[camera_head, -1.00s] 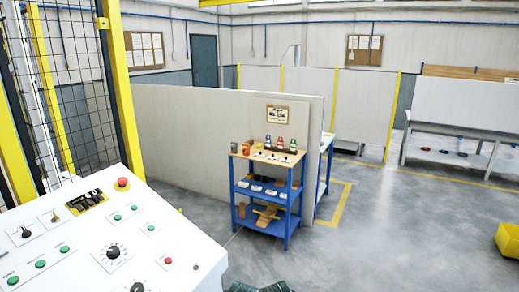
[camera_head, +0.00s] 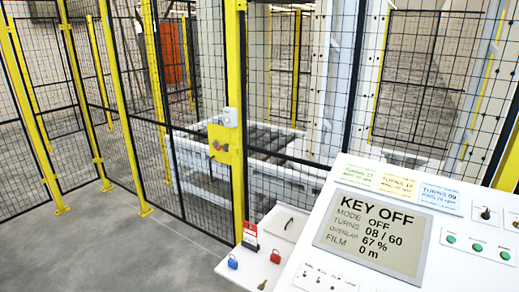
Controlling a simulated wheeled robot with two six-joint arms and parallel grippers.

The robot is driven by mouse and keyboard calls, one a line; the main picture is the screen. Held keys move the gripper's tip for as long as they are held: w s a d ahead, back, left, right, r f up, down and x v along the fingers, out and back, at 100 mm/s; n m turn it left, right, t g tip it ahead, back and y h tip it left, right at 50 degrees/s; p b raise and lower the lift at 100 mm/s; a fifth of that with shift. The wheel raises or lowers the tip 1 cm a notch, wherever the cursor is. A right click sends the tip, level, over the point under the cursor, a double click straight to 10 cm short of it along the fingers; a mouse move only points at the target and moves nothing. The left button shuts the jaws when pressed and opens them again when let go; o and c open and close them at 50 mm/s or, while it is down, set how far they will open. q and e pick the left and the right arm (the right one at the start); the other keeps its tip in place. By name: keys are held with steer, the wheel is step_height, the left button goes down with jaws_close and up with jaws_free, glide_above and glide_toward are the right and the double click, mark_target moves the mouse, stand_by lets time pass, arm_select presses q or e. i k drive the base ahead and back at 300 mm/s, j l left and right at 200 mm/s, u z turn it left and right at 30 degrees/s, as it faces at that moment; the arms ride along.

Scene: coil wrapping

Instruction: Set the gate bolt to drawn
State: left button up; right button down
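A yellow bolt plate (camera_head: 219,144) sits on the yellow gate post (camera_head: 236,185) of the mesh fence, left of the picture's middle. A small reddish and dark part, likely the gate bolt (camera_head: 217,146), shows on the plate. It is too small to tell whether it is drawn or shot. A light grey box (camera_head: 231,117) is fixed to the post just above the plate. Neither of my grippers is in view.
A white control console (camera_head: 435,215) fills the lower right; its screen (camera_head: 370,235) reads KEY OFF. A white shelf (camera_head: 247,277) beside it bears a blue padlock (camera_head: 232,262), a red padlock (camera_head: 275,256) and a red-and-white tag (camera_head: 250,236). Grey floor (camera_head: 110,250) lies clear at lower left.

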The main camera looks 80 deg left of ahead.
mark_target(218, 148)
steer(key=u, duration=3.15)
steer(key=i+j+u, duration=0.25)
steer(key=i+u, duration=0.2)
steer(key=i+j+u, duration=0.1)
steer(key=i+u, duration=0.15)
steer(key=i, duration=0.8)
steer(key=i+j+z, duration=0.1)
steer(key=i+z, duration=0.3)
steer(key=i+j+z, duration=0.15)
steer(key=i+z, duration=0.2)
steer(key=i+j+z, duration=0.25)
steer(key=z, duration=0.15)
steer(key=i+j+z, duration=0.35)
steer(key=k, duration=0.1)
